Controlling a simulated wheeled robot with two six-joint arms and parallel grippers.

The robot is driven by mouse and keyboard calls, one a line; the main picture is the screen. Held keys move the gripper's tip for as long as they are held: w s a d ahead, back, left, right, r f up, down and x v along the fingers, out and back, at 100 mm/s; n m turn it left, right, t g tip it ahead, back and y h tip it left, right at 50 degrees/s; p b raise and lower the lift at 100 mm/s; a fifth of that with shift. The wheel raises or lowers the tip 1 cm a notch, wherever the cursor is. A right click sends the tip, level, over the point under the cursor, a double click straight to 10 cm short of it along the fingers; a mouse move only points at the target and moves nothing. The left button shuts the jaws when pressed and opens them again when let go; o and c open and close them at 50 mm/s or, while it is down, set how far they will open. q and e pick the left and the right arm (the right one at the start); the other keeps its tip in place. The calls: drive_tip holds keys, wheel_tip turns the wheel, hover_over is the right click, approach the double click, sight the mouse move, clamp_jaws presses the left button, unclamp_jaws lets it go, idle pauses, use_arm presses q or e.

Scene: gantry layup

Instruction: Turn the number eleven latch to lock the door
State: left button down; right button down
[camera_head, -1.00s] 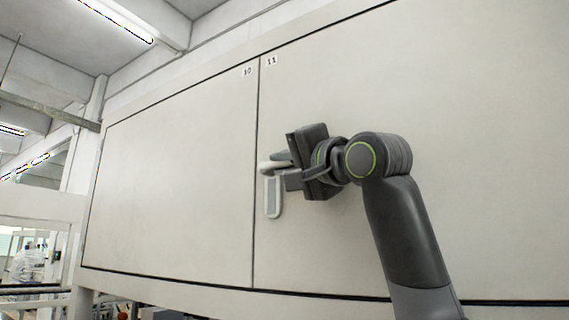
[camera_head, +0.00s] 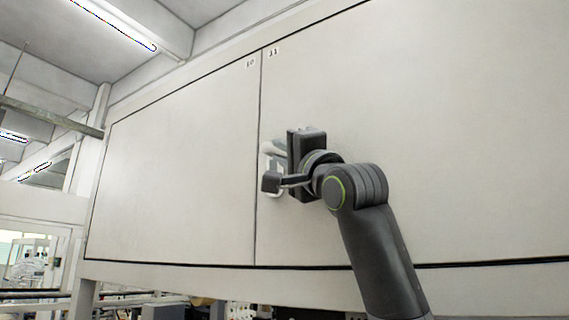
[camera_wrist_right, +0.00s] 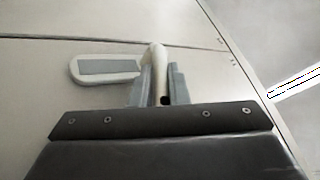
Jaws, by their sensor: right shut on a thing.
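The number eleven latch shows as a light plate with a grey inset (camera_head: 275,190) near the left edge of door 11 (camera_head: 440,140). My right gripper (camera_head: 274,166) covers part of it in the head view. In the right wrist view, the plate (camera_wrist_right: 105,68) lies left of the pale latch handle (camera_wrist_right: 157,68). The handle stands between the two grey fingers of my right gripper (camera_wrist_right: 156,88), which is shut on it. The handle's exact angle is hard to tell. My left gripper is in neither view.
Door 10 (camera_head: 180,170) is left of the thin vertical seam, flush with door 11. Both doors look closed. The panel face around the latch is clear. A ledge (camera_head: 200,275) runs below the doors, with blurred equipment beneath it.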

drive_tip(key=shift+w+a+f+m+t+b, duration=0.15)
drive_tip(key=shift+f+m+t+b, duration=0.25)
drive_tip(key=shift+t, duration=0.3)
drive_tip(key=shift+w+a+f+m+t+b, duration=0.15)
drive_tip(key=shift+m+t+b, duration=0.25)
drive_tip(key=shift+m+t, duration=0.25)
drive_tip(key=c, duration=1.4)
unclamp_jaws()
drive_tip(key=shift+d, duration=0.1)
drive_tip(key=shift+s, duration=0.1)
drive_tip(key=b+v, duration=1)
drive_tip(key=v, duration=0.7)
drive_tip(key=shift+f, duration=0.15)
drive_tip(key=shift+s, duration=0.1)
